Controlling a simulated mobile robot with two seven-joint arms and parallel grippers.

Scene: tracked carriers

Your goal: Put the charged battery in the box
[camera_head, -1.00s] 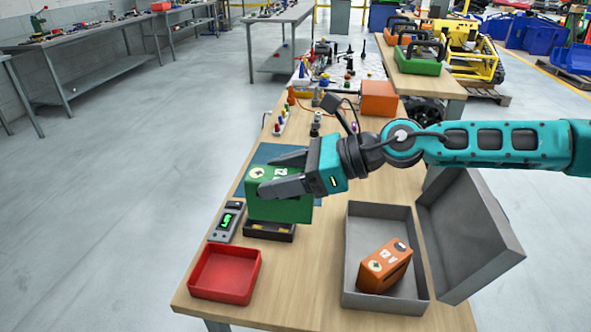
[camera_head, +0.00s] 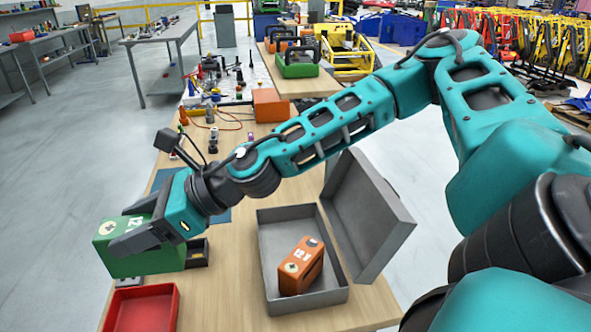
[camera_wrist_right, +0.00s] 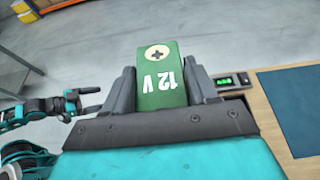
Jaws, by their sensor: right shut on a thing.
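My right gripper (camera_head: 120,230) is shut on a green battery (camera_head: 142,263) marked 12 V, above the table's left edge. The wrist view shows this battery (camera_wrist_right: 161,75) between both fingers. An open grey box (camera_head: 318,300) stands on the table to the right, its lid (camera_head: 365,220) tilted back on the right side. An orange battery (camera_head: 300,267) marked 12 V leans inside the box. A dark holder (camera_head: 198,253) shows partly behind the green battery. My left gripper (camera_wrist_right: 90,99) shows only in the wrist view, open and empty, away from the table.
A red tray (camera_head: 143,310) lies at the table's front left. A meter with a lit green display (camera_wrist_right: 226,82) shows beside the gripper in the wrist view. An orange block (camera_head: 270,105) and small tools stand farther back. Bare wood lies between the holder and box.

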